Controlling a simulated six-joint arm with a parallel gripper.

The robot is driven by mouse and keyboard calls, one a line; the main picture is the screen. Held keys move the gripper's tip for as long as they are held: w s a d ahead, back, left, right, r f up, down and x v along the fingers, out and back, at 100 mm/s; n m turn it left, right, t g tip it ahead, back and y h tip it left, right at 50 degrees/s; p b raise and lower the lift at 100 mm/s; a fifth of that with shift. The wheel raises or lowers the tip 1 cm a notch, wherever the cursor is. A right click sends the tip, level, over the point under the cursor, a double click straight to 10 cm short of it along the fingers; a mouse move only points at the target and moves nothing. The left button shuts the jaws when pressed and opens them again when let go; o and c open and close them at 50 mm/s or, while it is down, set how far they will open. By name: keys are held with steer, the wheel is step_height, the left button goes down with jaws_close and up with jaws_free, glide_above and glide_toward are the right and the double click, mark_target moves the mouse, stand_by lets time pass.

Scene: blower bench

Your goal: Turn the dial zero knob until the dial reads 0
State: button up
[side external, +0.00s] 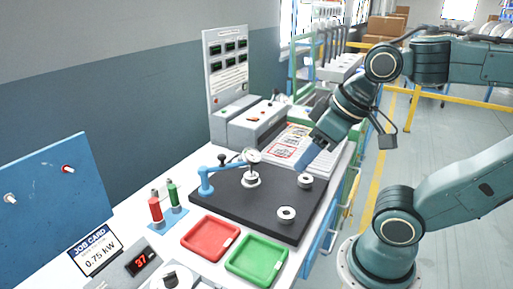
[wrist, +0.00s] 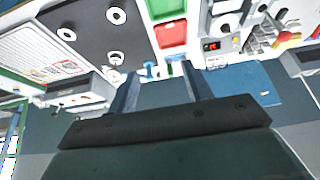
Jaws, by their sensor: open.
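A small round dial gauge (side external: 252,156) is held by a blue stand (side external: 205,180) on the dark plate (side external: 240,205). Its face is too small to read, and I cannot make out its zero knob. A metal ring sits below the gauge. My gripper (side external: 307,153) is open and empty, above the plate's back right side and to the right of the gauge, apart from it. In the wrist view its two fingers (wrist: 158,72) are spread, with parts of the blue stand (wrist: 150,70) showing between and beyond them.
Two more metal rings (side external: 305,181) (side external: 286,214) lie on the plate. A red tray (side external: 210,222) and a green tray (side external: 257,240) are in front. Red and green handled tools (side external: 165,200) stand to the left. A red display (side external: 141,262) reads 37.

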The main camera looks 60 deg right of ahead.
steer(key=shift+w+r, duration=0.1)
stand_by(0.3)
steer(key=w+d+r+m+g, duration=0.1)
steer(key=w+d+r, duration=0.15)
steer(key=w, duration=0.35)
steer(key=w+d+r+m+g, duration=0.1)
steer(key=w+d+r, duration=0.15)
steer(key=w, duration=0.35)
steer(key=m+g, duration=0.4)
glide_above(241, 159)
steer(key=d, duration=0.1)
step_height(241, 159, down, 19)
steer(key=shift+w+d+f, duration=0.1)
steer(key=shift+w+d, duration=0.05)
steer(key=shift+w, duration=0.25)
steer(key=shift+f, duration=0.15)
step_height(241, 159, down, 14)
steer(key=shift+r, duration=0.25)
